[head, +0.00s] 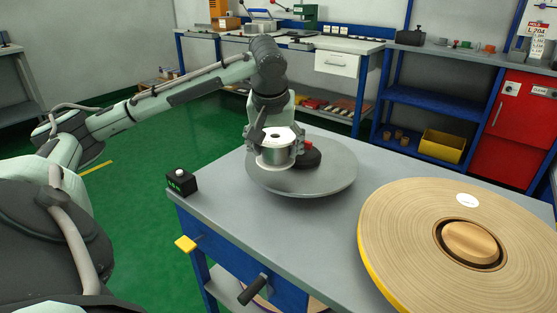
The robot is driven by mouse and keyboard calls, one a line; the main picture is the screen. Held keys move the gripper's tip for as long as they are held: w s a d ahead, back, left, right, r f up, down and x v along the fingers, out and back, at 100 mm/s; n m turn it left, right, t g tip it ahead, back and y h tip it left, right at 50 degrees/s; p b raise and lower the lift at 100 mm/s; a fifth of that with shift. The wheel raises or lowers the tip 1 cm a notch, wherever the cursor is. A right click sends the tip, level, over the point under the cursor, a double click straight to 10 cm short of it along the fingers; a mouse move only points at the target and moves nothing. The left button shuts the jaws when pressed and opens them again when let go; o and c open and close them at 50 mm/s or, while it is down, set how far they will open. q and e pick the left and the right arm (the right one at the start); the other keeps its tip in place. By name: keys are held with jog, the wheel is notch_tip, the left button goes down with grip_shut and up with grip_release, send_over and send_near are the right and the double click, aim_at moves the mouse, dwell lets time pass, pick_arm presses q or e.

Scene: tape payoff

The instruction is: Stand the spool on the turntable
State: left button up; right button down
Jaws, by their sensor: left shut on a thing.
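My left gripper (262,137) comes down from behind and is shut on the spool. Whether the spool's underside touches the plate cannot be told. A black piece with a red knob (309,150) stands on the turntable just right of the spool. My right gripper is not in view.
A large tape roll (410,225) with a wooden core takes up the bench's right side. A small black box with a white button (181,181) sits at the bench's left edge. Bare grey bench top (235,215) lies in front of the turntable. Shelves and a red cabinet stand behind.

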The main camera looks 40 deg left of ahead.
aim_at(276, 143)
pick_arm(q)
jog(key=shift+w+f, duration=0.35)
jog(key=shift+w, duration=0.1)
jog(key=shift+f, duration=1.85)
jog(key=shift+f, duration=0.15)
jog(key=o, duration=1.6)
jog(key=shift+s+d+r, duration=0.1)
jog(key=shift+d+r, duration=0.05)
jog(key=shift+r, duration=0.35)
jog(key=v, duration=1.1)
jog(key=shift+s+r, duration=0.1)
jog(key=shift+s, duration=0.05)
